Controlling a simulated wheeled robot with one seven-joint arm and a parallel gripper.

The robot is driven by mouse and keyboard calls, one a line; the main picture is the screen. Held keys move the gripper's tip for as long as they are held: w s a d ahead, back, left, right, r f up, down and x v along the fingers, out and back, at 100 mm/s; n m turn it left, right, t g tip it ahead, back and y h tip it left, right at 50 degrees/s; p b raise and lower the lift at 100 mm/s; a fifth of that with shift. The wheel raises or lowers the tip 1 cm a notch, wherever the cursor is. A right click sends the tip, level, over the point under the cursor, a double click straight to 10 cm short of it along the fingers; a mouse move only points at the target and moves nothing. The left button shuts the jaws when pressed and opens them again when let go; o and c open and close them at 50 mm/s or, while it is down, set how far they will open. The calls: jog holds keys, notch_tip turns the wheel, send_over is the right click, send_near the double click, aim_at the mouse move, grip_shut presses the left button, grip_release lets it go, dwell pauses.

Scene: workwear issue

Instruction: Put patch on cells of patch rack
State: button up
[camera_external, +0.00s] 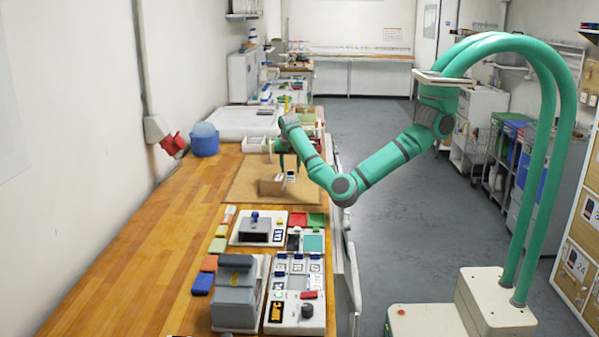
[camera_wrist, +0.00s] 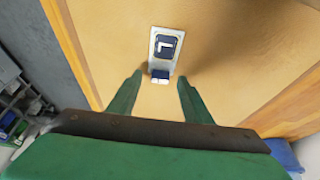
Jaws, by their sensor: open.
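A small dark blue patch (camera_wrist: 165,45) with a white L-shaped mark sits on a narrow pale grey holder (camera_wrist: 154,62) on the tan board. It also shows small in the external view (camera_external: 290,176). My gripper (camera_wrist: 161,79) is open, with its two green fingers apart on either side of the holder's near end; nothing is held between them. In the external view my gripper (camera_external: 283,160) points down over the board. A pale rack with several labelled cells (camera_external: 299,266), probably the patch rack, stands on the near bench; its cell contents are too small to tell.
The tan board (camera_external: 246,180) lies on the wooden bench (camera_external: 150,250). A grey machine (camera_external: 238,290), a white device (camera_external: 258,229) and coloured pads (camera_external: 202,283) crowd the near bench. The left bench top is clear.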

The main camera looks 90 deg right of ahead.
jog(key=shift+d+f, duration=0.15)
jog(key=shift+f, duration=0.35)
jog(key=c, duration=0.9)
jog(key=shift+r, duration=0.1)
